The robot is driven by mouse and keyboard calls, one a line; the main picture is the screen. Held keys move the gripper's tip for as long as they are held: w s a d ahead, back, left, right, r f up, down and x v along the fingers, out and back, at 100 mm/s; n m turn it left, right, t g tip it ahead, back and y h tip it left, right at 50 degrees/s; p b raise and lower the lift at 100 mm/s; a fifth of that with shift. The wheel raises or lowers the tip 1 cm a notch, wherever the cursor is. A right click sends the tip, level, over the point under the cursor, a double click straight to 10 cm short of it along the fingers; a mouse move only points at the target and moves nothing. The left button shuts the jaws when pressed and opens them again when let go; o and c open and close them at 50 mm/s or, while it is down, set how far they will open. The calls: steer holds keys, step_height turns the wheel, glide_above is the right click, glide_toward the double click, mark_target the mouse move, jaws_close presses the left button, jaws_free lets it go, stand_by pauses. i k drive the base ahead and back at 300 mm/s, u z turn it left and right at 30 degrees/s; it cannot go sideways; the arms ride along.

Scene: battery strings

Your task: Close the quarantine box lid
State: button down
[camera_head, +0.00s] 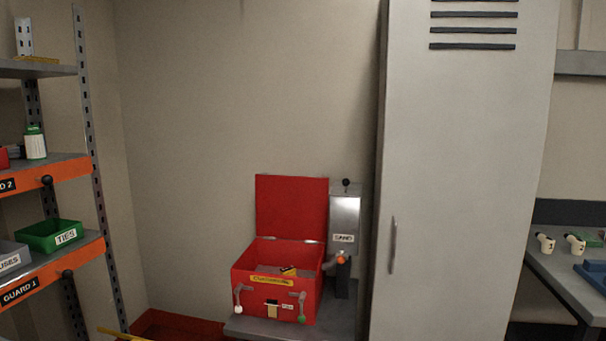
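The red quarantine box (248,287) stands on a grey stand in the lower middle of the head camera view. Its red lid (291,207) is open and stands upright at the back of the box, in front of the wall. Inside the box lie a grey surface and a small yellow and black item (289,271). The front bears a yellow label (272,280), two handles with a white and a green knob, and a small latch or tag in the middle. My gripper is not in view.
A grey dispenser labelled SAND (344,212) stands close to the box's right. A tall grey cabinet (455,170) is further right. Shelves (60,168) with bins are at the left, and a blue-grey bench (572,275) at the far right.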

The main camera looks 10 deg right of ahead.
mark_target(293, 207)
steer(key=z, duration=0.05)
steer(key=i, duration=1.3)
steer(key=u, duration=0.35)
